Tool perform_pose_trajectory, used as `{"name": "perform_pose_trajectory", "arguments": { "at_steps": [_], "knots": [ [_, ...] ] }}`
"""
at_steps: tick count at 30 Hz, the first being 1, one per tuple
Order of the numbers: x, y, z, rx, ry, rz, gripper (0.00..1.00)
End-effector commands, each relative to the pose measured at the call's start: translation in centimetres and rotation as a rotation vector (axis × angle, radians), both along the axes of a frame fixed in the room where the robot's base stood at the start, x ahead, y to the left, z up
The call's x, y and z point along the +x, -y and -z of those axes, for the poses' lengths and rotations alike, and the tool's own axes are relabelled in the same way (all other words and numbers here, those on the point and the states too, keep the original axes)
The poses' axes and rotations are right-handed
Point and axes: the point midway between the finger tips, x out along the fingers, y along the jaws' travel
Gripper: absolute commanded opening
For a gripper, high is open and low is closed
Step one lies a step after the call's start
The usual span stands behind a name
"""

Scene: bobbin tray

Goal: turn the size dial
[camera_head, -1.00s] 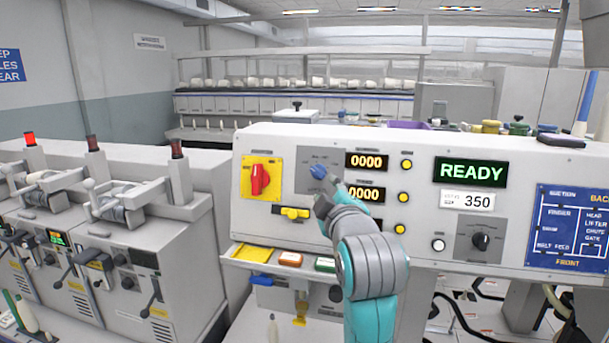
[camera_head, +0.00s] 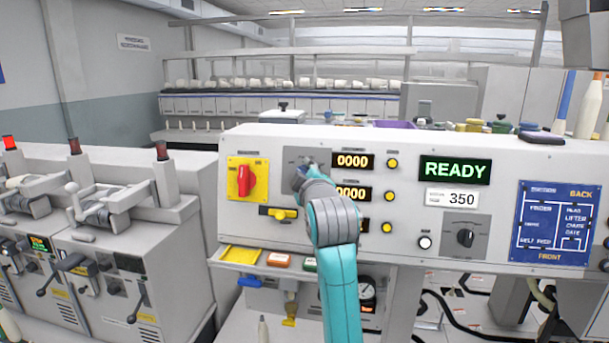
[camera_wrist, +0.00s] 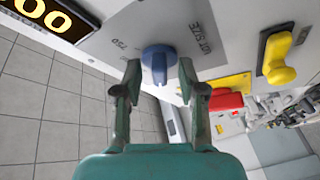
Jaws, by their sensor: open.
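The size dial (camera_wrist: 158,62) is a blue knob on a grey plate marked "LOT SIZE" in the wrist view. In the head view my gripper mostly covers the knob, and its grey plate (camera_head: 291,157) shows around it. My gripper (camera_wrist: 160,70) is open in the wrist view, with one fingertip on each side of the knob. I cannot tell whether either finger touches it. In the head view my gripper (camera_head: 308,178) is in front of the plate. A white card (camera_head: 452,199) reads 350, and the green display (camera_head: 455,170) reads READY.
A red rotary switch (camera_head: 246,181) on a yellow plate is left of the dial. A yellow lever (camera_head: 283,213) is below it. Amber number displays (camera_head: 352,161) are close on the right. A black knob (camera_head: 465,237) is farther right. A shelf (camera_head: 228,263) sticks out below.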

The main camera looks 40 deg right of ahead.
Motion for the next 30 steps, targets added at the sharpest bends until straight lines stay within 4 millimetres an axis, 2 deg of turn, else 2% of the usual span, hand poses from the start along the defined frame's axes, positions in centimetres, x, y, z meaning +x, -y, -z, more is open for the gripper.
{"name": "perform_pose_trajectory", "arguments": {
  "at_steps": [5, 8, 10, 11, 22, 30],
  "knots": [
    [0.00, 0.00, 0.00, 0.000, 0.000, 0.000, 0.41],
    [-0.01, 0.00, 0.01, 0.000, 0.000, 0.000, 0.21],
    [-0.01, -0.01, 0.02, 0.000, 0.000, 0.000, 0.03],
    [-0.01, -0.01, 0.02, 0.000, 0.000, 0.000, 0.00],
    [0.02, -0.05, 0.10, 0.018, 0.022, 0.006, 0.00],
    [0.08, -0.15, 0.21, 0.108, 0.135, 0.042, 0.00]
  ]
}}
